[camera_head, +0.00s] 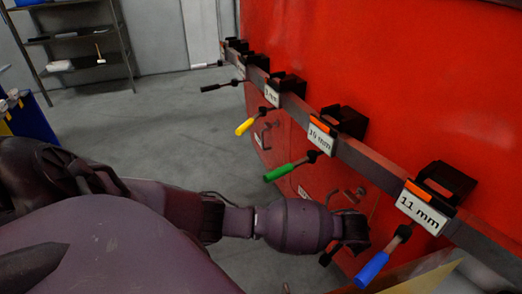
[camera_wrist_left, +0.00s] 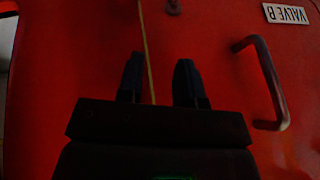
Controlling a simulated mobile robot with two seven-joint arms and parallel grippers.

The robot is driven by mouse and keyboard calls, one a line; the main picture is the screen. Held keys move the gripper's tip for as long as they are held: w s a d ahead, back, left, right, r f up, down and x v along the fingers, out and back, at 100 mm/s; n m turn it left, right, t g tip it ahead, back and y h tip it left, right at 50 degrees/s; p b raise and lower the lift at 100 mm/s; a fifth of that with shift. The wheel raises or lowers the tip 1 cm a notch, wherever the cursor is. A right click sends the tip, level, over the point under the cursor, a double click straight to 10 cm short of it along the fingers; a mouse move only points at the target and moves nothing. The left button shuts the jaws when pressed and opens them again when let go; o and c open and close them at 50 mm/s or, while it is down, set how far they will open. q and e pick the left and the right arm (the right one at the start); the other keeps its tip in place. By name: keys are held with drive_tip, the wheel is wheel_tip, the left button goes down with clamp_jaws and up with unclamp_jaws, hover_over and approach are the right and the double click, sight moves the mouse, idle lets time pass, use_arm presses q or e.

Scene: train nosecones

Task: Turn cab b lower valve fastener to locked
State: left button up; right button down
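In the left wrist view a red panel fills the picture, with a white "VALVE B" label (camera_wrist_left: 285,13), shown upside down, at the top right. A dark bar handle (camera_wrist_left: 267,85) stands out from the panel at the right. A small dark fitting (camera_wrist_left: 173,6) is cut by the top edge; I cannot tell whether it is the lower valve fastener or how it is turned. My left gripper (camera_wrist_left: 158,72) points at the panel, its two dark fingers apart with nothing gripped. In the head view it (camera_head: 350,232) is by the red side, below the tool rail. My right gripper is not in view.
A dark rail (camera_head: 365,158) runs along the red body, bearing holders and tools with blue (camera_head: 371,269), green (camera_head: 279,172), yellow (camera_head: 245,126) and black handles. Labels include "11 mm" (camera_head: 422,208) and "10 mm" (camera_head: 320,139). A shelf (camera_head: 85,50) stands behind open grey floor.

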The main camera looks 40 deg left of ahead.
use_arm(q)
drive_tip(key=shift+w+d+r, duration=0.1)
drive_tip(key=shift+w+d, duration=0.1)
drive_tip(key=shift+w, duration=0.45)
